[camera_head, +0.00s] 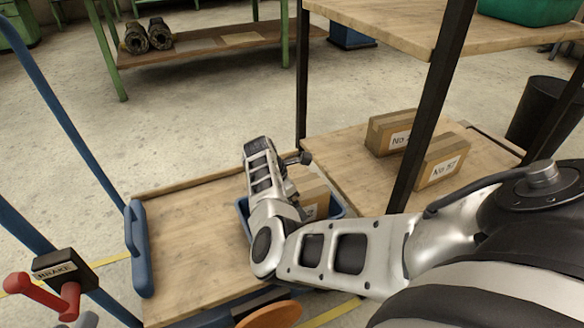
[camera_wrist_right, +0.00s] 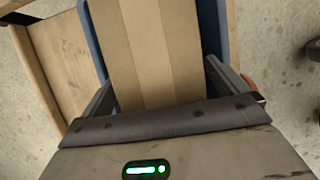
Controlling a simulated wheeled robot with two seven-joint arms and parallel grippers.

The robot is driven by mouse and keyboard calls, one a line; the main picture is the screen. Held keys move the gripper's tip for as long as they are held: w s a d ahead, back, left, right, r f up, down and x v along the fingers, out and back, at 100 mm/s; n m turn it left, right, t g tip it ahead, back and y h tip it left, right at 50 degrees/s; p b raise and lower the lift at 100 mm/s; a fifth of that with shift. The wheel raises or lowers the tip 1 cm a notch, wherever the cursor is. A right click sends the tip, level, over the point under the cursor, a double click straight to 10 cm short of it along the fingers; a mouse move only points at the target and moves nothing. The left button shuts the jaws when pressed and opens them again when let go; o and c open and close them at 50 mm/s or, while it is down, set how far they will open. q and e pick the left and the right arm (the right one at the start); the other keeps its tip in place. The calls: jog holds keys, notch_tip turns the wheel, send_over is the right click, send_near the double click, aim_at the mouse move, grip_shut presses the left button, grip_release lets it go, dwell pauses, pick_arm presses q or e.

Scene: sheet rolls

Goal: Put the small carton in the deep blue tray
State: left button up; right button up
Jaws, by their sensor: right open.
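A small brown carton (camera_head: 314,194) with a white label sits in the deep blue tray (camera_head: 338,205) on the trolley deck. My right arm hides part of both in the head view. In the right wrist view, the carton (camera_wrist_right: 150,45) lies between the blue walls of the tray (camera_wrist_right: 208,25). My right gripper (camera_wrist_right: 157,76) is open, with one finger on each side of the carton; I cannot tell whether they touch it. My left gripper is not in view.
The wooden trolley deck (camera_head: 185,235) is clear left of the tray. Two labelled cartons (camera_head: 392,132) (camera_head: 441,161) stand on a low wooden shelf (camera_head: 345,155) at right. Dark posts (camera_head: 425,125) rise there. The trolley's blue handle (camera_head: 65,110) is at left.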

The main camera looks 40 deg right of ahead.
pick_arm(q)
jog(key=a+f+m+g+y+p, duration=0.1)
jog(key=p, duration=0.2)
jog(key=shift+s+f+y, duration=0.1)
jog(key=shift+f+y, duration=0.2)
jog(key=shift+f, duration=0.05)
pick_arm(e)
jog(key=v, duration=1.1)
